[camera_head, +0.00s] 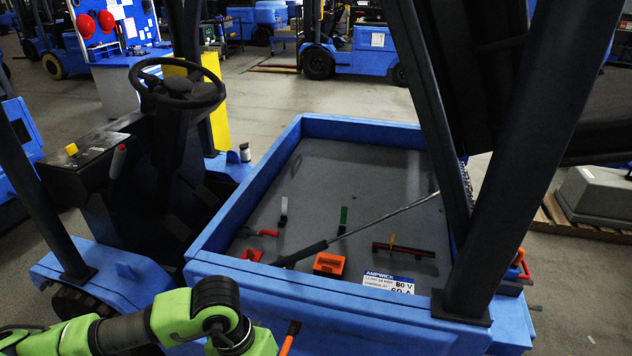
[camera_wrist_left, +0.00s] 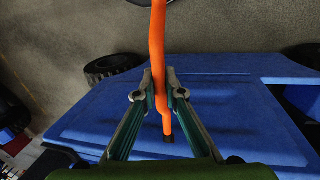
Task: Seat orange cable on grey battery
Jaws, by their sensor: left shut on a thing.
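The orange cable (camera_wrist_left: 158,45) runs between the fingers of my left gripper (camera_wrist_left: 159,95) in the left wrist view. The gripper is shut on it, with a dark-tipped end sticking out below the fingers. In the head view, a short orange piece (camera_head: 289,338), which looks like the cable, shows beside my left arm at the bottom edge; the fingers are hidden there. The grey battery top (camera_head: 340,185) lies inside the truck's blue frame, up and right of the arm. An orange block (camera_head: 328,264) sits near its front edge. My right gripper is out of view.
A long bar with a dark handle (camera_head: 300,254) lies across the battery, with several small tools around it. The blue frame's rim (camera_head: 250,185) stands around the battery. Dark posts rise at the right. A grey box (camera_head: 597,196) sits on a pallet at the right.

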